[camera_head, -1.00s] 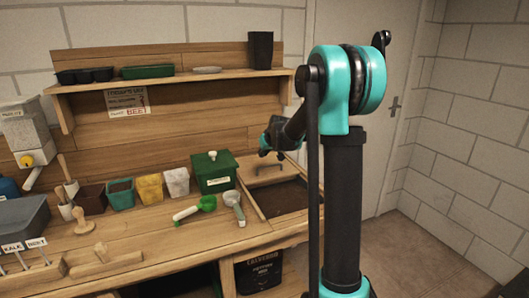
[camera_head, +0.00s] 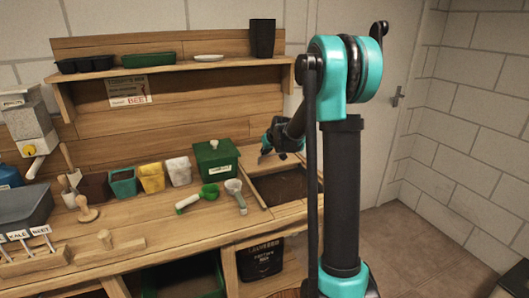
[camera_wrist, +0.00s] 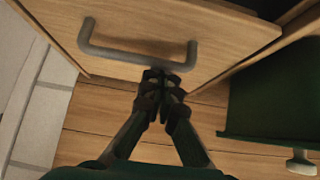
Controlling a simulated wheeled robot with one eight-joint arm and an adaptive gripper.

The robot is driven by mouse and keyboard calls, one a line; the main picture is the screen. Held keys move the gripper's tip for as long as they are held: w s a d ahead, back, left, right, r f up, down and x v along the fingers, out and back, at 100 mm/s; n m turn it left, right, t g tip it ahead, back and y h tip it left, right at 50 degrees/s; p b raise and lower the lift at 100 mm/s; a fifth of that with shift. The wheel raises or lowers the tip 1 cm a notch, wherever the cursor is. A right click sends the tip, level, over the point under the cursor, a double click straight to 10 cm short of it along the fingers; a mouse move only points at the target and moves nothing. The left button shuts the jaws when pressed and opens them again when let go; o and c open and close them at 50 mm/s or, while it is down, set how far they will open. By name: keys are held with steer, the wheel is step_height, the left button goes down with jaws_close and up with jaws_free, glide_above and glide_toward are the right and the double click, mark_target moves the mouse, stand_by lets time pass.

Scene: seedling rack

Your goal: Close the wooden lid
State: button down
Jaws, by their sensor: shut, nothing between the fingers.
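The wooden lid (camera_head: 283,160) is at the back of the soil bin (camera_head: 280,186) at the bench's right end; dark soil shows in front of it. In the wrist view the lid (camera_wrist: 210,25) fills the upper part, with a grey bar handle (camera_wrist: 130,57). My gripper (camera_head: 266,157) is at the lid in the head view, partly covering it. In the wrist view my gripper (camera_wrist: 164,76) is shut and empty, its tips beside the handle's right end near the lid's edge. I cannot tell whether they touch.
A green lidded box (camera_head: 216,166) stands just left of the bin; it shows at the right in the wrist view (camera_wrist: 275,95). A green scoop (camera_head: 197,198) and a pale scoop (camera_head: 235,196) lie in front of it. A shelf (camera_head: 180,79) runs above.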

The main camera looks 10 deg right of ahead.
steer(key=shift+s, duration=0.15)
steer(key=s+d, duration=0.3)
steer(key=s, duration=0.8)
steer(key=s+d, duration=0.3)
steer(key=s, duration=0.9)
steer(key=shift+f, duration=0.1)
